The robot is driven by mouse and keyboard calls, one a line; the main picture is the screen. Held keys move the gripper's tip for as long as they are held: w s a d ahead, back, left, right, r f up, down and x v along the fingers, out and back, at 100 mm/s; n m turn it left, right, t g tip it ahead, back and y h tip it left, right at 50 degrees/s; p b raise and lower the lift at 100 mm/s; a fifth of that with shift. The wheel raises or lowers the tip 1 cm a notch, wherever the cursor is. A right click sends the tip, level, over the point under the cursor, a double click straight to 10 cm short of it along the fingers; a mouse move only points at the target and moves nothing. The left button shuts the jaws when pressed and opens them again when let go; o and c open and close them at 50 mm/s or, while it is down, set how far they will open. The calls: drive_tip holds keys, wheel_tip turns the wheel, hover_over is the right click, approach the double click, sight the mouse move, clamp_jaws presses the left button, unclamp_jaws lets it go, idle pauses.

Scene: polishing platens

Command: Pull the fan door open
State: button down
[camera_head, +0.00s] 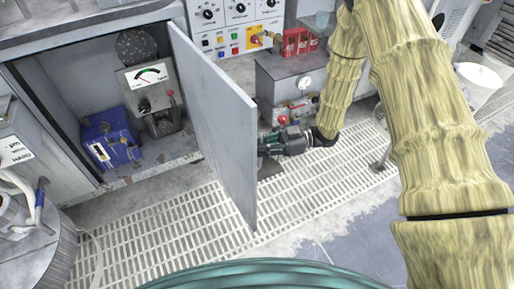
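The grey door (215,125) stands swung well out from its cabinet (60,125), showing the inside of the cabinet to its left. My gripper (266,145) is at the right-hand face of the door, around the middle of its height. The wrist lies to the right of the door and my arm comes down from the upper right. The fingertips are small and partly hidden behind the door's edge, so I cannot tell if they are shut on a handle. No handle shows.
Inside the cabinet are a blue box (112,142) and a gauge unit (148,80). A control panel (238,22) and a grey unit with red bottles (298,42) stand behind the door. A slatted floor grating (135,225) lies below. A white bucket (478,82) stands at right.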

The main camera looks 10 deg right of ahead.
drive_tip(key=shift+s, duration=0.1)
drive_tip(key=c, duration=1.5)
unclamp_jaws()
drive_tip(key=shift+o, duration=0.2)
drive_tip(key=shift+d, duration=0.15)
drive_tip(key=w+d, duration=0.1)
drive_tip(key=d, duration=1)
drive_tip(key=shift+w+d, duration=0.25)
drive_tip(key=shift+d, duration=0.1)
